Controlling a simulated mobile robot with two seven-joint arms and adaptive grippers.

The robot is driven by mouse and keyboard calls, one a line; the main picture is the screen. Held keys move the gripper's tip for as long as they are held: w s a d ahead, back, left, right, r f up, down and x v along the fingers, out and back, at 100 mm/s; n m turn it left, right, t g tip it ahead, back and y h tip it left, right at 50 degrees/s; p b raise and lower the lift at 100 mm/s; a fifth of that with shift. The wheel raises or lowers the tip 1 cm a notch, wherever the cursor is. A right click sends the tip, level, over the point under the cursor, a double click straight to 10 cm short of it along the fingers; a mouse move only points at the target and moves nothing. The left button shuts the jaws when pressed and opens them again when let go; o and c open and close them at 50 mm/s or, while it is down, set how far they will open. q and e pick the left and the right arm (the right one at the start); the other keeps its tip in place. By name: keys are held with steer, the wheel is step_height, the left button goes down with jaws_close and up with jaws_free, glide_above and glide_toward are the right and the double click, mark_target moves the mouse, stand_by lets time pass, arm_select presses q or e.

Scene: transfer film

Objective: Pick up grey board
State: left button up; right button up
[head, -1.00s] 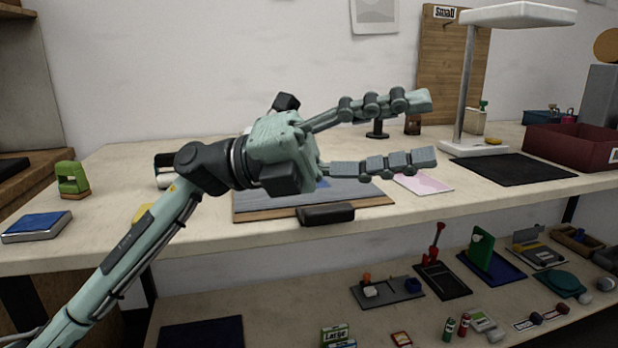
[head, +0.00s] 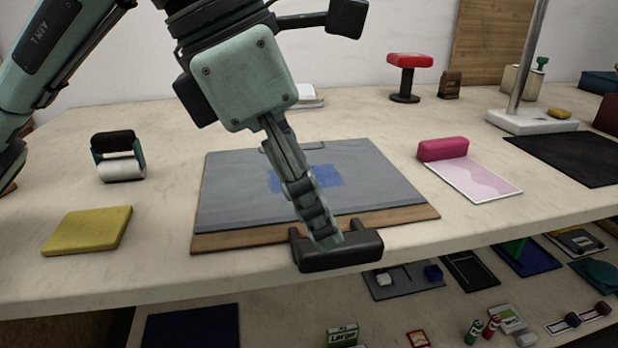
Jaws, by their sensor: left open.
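The grey board (head: 240,190) lies flat on the worktop, with a brown wooden base showing along its front edge and a blue patch in its middle. A black handle block (head: 350,255) sits at its front edge, by the table's edge. My left gripper (head: 325,240) points down over the board, its fingers seen nearly edge-on. It is open, with the visible fingertip at the black handle; I cannot tell whether it touches. The gripper hides part of the board and handle. My right gripper is not in view.
On the worktop are a yellow pad (head: 88,231) and a roller (head: 119,157) at left, and a pink block on a pink card (head: 478,180) at right. A red-topped stand (head: 408,75) is behind. A lower shelf (head: 270,305) holds several small items.

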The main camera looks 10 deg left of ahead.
arm_select(q)
steer(key=x, duration=0.6)
steer(key=shift+s+d+r+p, duration=0.1)
steer(key=shift+d+r+p, duration=0.05)
steer(key=shift+d+p, duration=0.25)
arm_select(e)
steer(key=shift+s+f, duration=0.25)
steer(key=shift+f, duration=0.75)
arm_select(q)
steer(key=shift+c, duration=0.6)
jaws_close()
